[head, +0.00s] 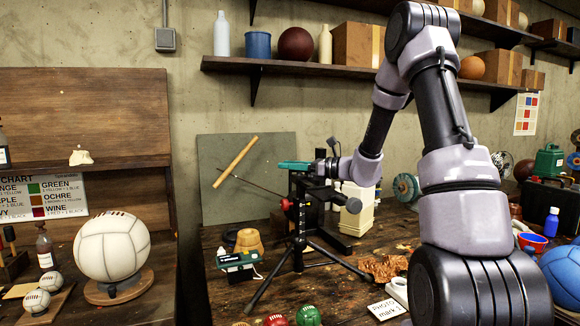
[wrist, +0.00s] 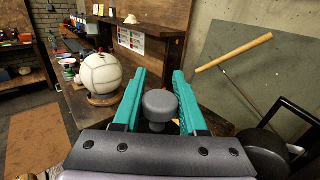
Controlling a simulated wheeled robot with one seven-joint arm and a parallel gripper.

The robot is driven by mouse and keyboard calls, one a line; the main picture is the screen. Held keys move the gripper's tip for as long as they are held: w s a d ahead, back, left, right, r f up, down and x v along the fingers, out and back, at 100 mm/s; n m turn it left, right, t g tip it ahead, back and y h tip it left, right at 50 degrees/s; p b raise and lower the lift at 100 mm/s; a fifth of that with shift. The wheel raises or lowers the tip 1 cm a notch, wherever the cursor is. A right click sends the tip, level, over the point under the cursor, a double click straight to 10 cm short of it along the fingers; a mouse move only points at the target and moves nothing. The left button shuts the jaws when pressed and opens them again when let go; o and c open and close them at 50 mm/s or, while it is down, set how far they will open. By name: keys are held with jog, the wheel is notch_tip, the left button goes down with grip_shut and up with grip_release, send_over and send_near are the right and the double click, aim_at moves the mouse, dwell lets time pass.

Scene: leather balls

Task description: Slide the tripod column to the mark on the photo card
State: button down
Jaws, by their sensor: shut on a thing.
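A black tripod (head: 299,226) stands on the wooden bench with its legs spread and a red knob on its upright column. My gripper (head: 296,165), with teal fingers, is at the top of the column. In the wrist view, a grey round cap (wrist: 160,103) sits between the two teal fingers (wrist: 158,82), and my gripper is shut on it; I take it for the column's top. The white photo card (head: 387,309) lies on the bench to the right of the tripod. Its lettering reads "PHOTO mark" and a figure too small to be sure of. Any scale on the column is unreadable.
A large white ball (head: 112,246) rests on a round stand at the left. A tan hat-like piece (head: 249,241) and a green device (head: 237,262) lie by the tripod's left leg. A grey board (head: 240,195) with a wooden rod leans behind. Small balls (head: 308,315) lie in front.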

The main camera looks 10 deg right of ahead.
notch_tip(320, 180, up, 3)
dwell(0.3)
jog(key=shift+c, duration=2.2)
grip_release()
jog(key=shift+d, duration=0.1)
jog(key=v, duration=1)
jog(key=shift+s+d, duration=0.25)
jog(key=shift+s, duration=0.05)
